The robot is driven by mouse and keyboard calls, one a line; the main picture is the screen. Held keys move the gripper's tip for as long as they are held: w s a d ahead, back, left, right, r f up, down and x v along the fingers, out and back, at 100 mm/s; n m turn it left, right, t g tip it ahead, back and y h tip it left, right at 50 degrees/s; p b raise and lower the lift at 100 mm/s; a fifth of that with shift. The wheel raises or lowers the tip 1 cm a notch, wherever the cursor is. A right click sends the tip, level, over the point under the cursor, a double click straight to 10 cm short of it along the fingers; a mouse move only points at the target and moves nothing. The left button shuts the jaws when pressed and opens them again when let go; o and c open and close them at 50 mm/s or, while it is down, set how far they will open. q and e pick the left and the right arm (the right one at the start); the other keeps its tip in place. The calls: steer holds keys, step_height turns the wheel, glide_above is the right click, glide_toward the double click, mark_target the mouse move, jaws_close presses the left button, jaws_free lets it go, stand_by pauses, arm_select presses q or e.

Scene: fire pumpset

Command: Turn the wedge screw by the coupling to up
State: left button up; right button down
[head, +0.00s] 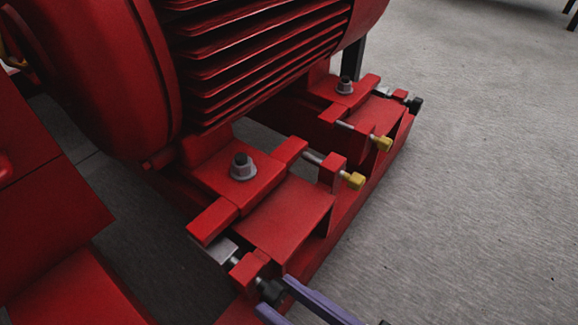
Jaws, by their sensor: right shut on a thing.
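The wedge screw by the coupling has a black head (270,292) at the bottom of the head view, on a short shaft through a red block. A grey metal wedge (222,250) lies at its inner end, under the near motor foot (237,182). My right gripper (275,293) comes in from the bottom with two purple fingers. They are shut on the black screw head, one on each side, and partly hide it. My left gripper is not in view.
The red finned motor (260,50) fills the upper left. Two yellow-headed screws (353,180) (383,143) stick out along the red base's side. Another black-headed screw (414,105) is at the far end. Grey floor (480,200) is clear on the right.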

steer(key=shift+c, duration=2.4)
jaws_free()
steer(key=shift+d, duration=0.1)
arm_select(q)
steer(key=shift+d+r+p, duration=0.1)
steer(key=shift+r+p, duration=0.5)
steer(key=shift+p, duration=0.05)
arm_select(e)
steer(key=v, duration=1)
